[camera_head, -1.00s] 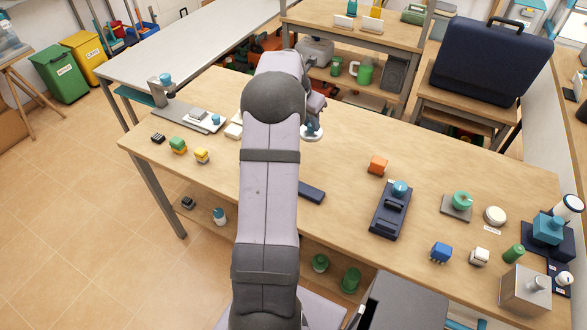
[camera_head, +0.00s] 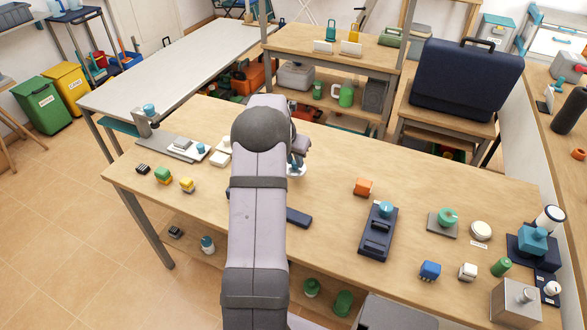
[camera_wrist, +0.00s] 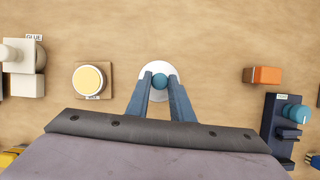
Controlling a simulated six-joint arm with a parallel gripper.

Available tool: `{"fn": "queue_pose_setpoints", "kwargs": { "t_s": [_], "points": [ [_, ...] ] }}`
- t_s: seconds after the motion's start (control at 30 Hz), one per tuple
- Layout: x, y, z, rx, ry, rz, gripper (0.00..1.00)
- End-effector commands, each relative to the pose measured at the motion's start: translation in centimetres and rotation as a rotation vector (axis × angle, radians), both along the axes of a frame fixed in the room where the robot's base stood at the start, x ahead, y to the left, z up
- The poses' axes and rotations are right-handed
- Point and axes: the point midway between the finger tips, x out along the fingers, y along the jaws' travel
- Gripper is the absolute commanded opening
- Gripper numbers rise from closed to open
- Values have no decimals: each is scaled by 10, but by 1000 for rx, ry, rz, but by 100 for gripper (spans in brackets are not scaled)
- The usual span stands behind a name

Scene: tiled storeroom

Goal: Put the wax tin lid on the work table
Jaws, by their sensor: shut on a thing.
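The wax tin lid is a white disc with a blue knob (camera_wrist: 160,66). My gripper (camera_wrist: 160,82) is shut on its knob, with the disc level beneath the fingertips. In the head view the lid (camera_head: 297,171) shows just right of my arm, low over the work table (camera_head: 330,205); I cannot tell whether it touches the wood. The open wax tin (camera_wrist: 88,80), with yellow wax inside, sits on a small wooden board left of the lid in the wrist view. My arm hides the tin in the head view.
An orange block (camera_head: 363,186) and a dark blue stand (camera_head: 377,232) are to the right. A dark blue bar (camera_head: 298,217) lies nearer. White items (camera_head: 220,158) are left of my arm. Bare wood surrounds the lid.

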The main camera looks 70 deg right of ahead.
Motion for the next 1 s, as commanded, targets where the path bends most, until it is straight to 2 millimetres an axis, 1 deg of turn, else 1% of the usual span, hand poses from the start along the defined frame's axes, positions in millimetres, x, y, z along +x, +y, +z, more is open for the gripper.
{"fn": "queue_pose_setpoints", "kwargs": {
  "t_s": [0.23, 0.53, 0.93, 0.97, 1.0],
  "points": [
    [0, 1, -7, 2, 1, 0, 0],
    [0, 1, -37, 3, 1, 1, 0],
    [0, 0, -42, 0, 0, 1, 0],
    [0, 0, -41, 0, 0, 1, 25],
    [0, 0, -41, 0, 0, 0, 35]
  ]
}}
